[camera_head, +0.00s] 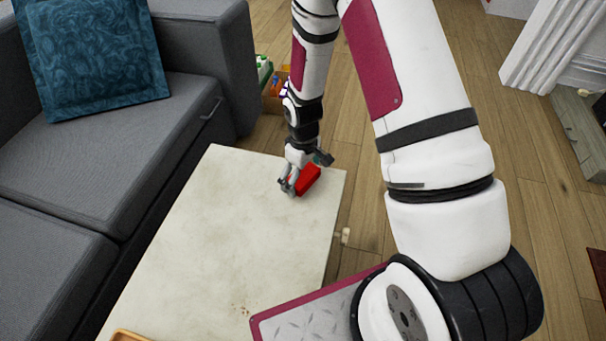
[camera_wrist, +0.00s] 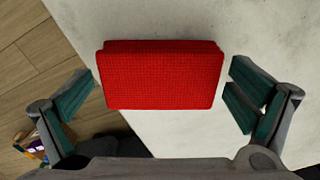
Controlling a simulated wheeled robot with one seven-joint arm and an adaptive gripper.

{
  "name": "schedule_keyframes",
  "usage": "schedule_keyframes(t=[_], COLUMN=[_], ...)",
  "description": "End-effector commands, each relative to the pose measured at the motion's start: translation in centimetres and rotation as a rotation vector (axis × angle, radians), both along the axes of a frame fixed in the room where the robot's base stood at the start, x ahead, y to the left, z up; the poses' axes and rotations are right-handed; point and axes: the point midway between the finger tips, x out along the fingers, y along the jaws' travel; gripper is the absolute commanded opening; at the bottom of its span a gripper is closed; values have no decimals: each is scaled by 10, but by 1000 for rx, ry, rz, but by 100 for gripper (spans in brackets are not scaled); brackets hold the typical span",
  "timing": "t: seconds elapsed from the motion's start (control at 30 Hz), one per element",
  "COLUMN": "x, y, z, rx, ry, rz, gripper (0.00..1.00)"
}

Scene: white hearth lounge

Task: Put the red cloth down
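The red cloth (camera_wrist: 160,78) is a folded, box-like red block with a woven texture. It lies on the pale stone-like table top (camera_head: 235,225), near the table's far right corner, and shows in the head view (camera_head: 308,179) partly behind my gripper. My gripper (camera_head: 291,188) is over the table at the cloth. In the wrist view my gripper (camera_wrist: 165,92) has its fingers spread wide, one on each side of the cloth, with a gap on both sides. Nothing is held between them.
A grey sofa (camera_head: 150,150) with a blue cushion (camera_head: 95,55) stands left of the table. A box with several items (camera_head: 273,92) is on the wooden floor behind it. An orange-brown tray edge (camera_head: 130,336) shows at the table's near end. Some dark crumbs (camera_head: 241,310) lie on the table. Most of its top is clear.

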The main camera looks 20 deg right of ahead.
Motion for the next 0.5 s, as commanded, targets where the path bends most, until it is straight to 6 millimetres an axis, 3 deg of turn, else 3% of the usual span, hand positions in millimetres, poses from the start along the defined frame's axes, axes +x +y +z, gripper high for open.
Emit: schedule_keyframes(t=[0.3,0.5], x=[0,0], y=[0,0], z=[4,37], rx=[0,0], ry=[0,-2], rz=[0,0], gripper=[100,100])
